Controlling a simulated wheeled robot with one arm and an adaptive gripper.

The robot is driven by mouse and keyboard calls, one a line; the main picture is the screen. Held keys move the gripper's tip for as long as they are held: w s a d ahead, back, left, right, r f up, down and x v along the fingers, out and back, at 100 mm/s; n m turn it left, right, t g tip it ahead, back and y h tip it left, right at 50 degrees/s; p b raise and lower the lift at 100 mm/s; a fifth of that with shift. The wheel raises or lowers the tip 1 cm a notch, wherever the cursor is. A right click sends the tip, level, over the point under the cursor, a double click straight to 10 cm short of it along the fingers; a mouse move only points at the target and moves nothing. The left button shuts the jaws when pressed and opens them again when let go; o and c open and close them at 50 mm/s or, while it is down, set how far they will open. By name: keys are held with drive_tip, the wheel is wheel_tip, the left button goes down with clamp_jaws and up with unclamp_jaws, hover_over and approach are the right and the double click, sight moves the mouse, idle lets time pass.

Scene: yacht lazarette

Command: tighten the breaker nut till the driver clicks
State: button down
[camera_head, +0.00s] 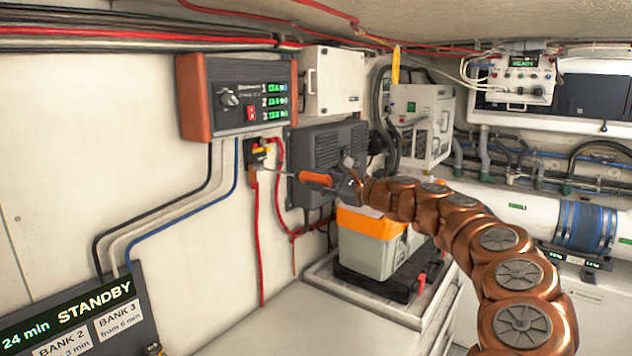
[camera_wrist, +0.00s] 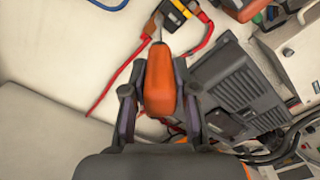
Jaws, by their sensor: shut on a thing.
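My gripper (camera_head: 350,186) is shut on the orange handle of a driver (camera_head: 316,178). The driver also shows in the wrist view (camera_wrist: 160,88), held between the two dark fingers with its thin shaft pointing away from me. The breaker (camera_head: 258,150) is a small dark and yellow block on the white wall below the charger panel, with red cables. In the wrist view the breaker (camera_wrist: 178,12) is at the top, and the shaft's end is at or very near its lower left edge. The nut is too small to make out, so I cannot tell whether the tip sits on it.
A charger panel (camera_head: 240,97) with orange sides hangs above the breaker. A dark finned box (camera_head: 325,160) is on the wall just right of it. A grey and orange toolbox (camera_head: 372,240) stands below my arm. A display (camera_head: 85,315) reads STANDBY at lower left.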

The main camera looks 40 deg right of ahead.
sight(330, 183)
drive_tip(key=shift+s, duration=0.1)
drive_tip(key=shift+b+v, duration=0.4)
drive_tip(key=shift+v, duration=2.05)
